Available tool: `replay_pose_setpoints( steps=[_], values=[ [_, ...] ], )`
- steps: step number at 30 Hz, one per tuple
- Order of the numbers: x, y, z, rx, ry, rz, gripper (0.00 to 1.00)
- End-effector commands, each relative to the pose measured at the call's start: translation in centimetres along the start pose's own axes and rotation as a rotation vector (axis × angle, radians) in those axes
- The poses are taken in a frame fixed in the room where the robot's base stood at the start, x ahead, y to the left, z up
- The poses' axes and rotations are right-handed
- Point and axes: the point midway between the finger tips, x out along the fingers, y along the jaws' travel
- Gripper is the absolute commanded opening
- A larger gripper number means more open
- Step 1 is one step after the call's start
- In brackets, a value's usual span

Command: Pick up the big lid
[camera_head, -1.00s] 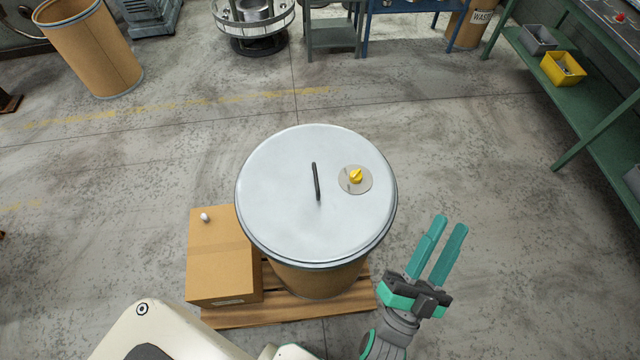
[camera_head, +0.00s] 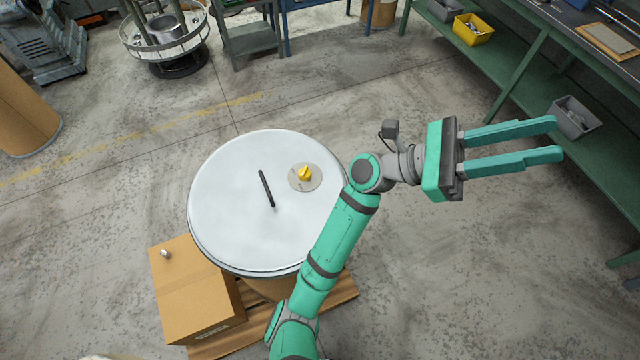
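The big lid (camera_head: 235,225) is a round, pale grey disc lying flat on top of a brown drum (camera_head: 272,289). It has a thin dark bar handle (camera_head: 266,188) near its middle. A small round plate with a yellow knob (camera_head: 304,173) sits on the lid right of the handle. My gripper (camera_head: 558,140) is to the right of the lid, apart from it. Its two green fingers are spread, point right and hold nothing. My forearm covers the lid's lower right edge.
The drum stands on a wooden pallet (camera_head: 340,290). A cardboard box (camera_head: 195,295) with a small white object (camera_head: 165,253) on it stands at lower left. A green workbench (camera_head: 550,40) with a yellow bin (camera_head: 473,29) is at upper right. Floor right of the drum is clear.

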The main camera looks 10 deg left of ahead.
Motion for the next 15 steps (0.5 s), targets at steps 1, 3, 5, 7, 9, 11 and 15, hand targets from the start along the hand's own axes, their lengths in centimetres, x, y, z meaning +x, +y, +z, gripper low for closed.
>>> replay_pose_setpoints(
  steps=[1, 3, 5, 7, 9, 11, 15],
  values=[
    [0.0, 0.2, -0.7, 0.063, 0.078, -0.026, 0.30],
    [-0.2, 0.6, -1.8, 0.146, 0.179, -0.060, 0.30],
    [-0.7, 0.9, -2.9, 0.215, 0.266, -0.092, 0.30],
    [-1.6, 1.4, -4.2, 0.290, 0.371, -0.130, 0.30],
    [-2.9, 2.0, -5.4, 0.361, 0.478, -0.170, 0.30],
    [-4.3, 2.5, -6.4, 0.418, 0.571, -0.207, 0.30],
    [-8.7, 4.0, -8.4, 0.533, 0.793, -0.298, 0.30]
  ],
)
